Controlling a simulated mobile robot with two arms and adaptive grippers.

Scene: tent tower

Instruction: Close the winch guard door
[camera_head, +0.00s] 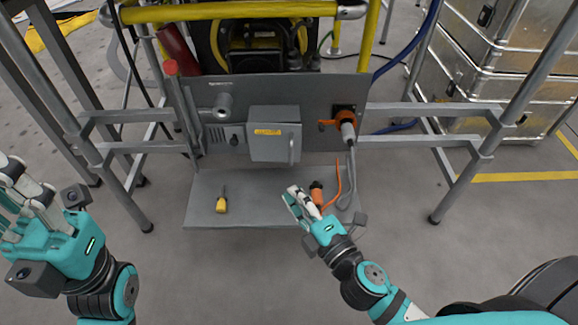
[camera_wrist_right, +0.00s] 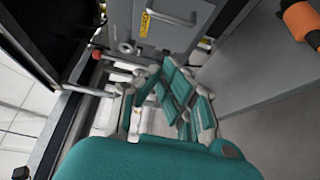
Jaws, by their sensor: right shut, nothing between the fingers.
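The winch guard door (camera_head: 276,145) is the front of a small grey box on the upright grey panel, with a yellow label and an upright bar handle. I cannot tell whether it is fully closed. In the right wrist view the handle (camera_wrist_right: 170,18) shows at the top, beyond my fingers. My right gripper (camera_head: 294,194) is shut and empty, below and in front of the door, apart from it, over the lower shelf. In the right wrist view its fingers (camera_wrist_right: 175,90) are together. My left gripper (camera_head: 28,185) is at the far left, fingers spread, far from the panel.
A grey shelf (camera_head: 258,208) below the panel holds a yellow-handled screwdriver (camera_head: 222,203) and an orange connector (camera_head: 317,192). A grey cable plugs into an orange socket (camera_head: 346,125) right of the door. Metal frame legs stand on both sides. Silver cases (camera_head: 490,85) are at right.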

